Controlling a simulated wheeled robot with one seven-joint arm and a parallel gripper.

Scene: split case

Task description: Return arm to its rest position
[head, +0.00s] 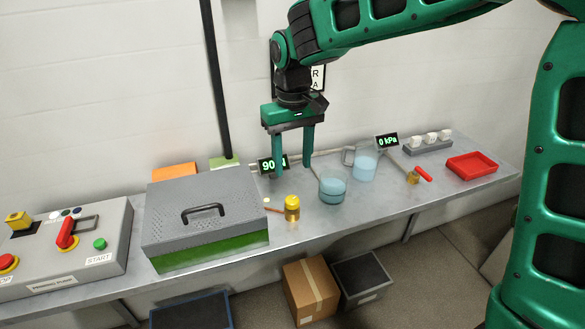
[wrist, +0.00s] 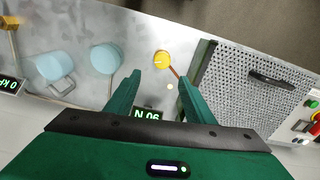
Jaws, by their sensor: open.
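My green arm reaches in from the right in the head view. My gripper (head: 293,168) hangs above the back of the metal bench (head: 330,225), fingers pointing down. Its two fingers are apart with nothing held between them. In the wrist view the gripper (wrist: 157,85) also shows open and empty, above the bench. A yellow-capped jar (head: 292,208) stands on the bench below and in front of the fingers; its round yellow top shows in the wrist view (wrist: 162,60).
A grey case (head: 205,222) with a black handle and green lower part stands left of the jar. A control panel (head: 65,245) is at far left. Blue containers (head: 332,190) (head: 364,165), a red-handled valve (head: 422,174) and a red tray (head: 472,166) are right.

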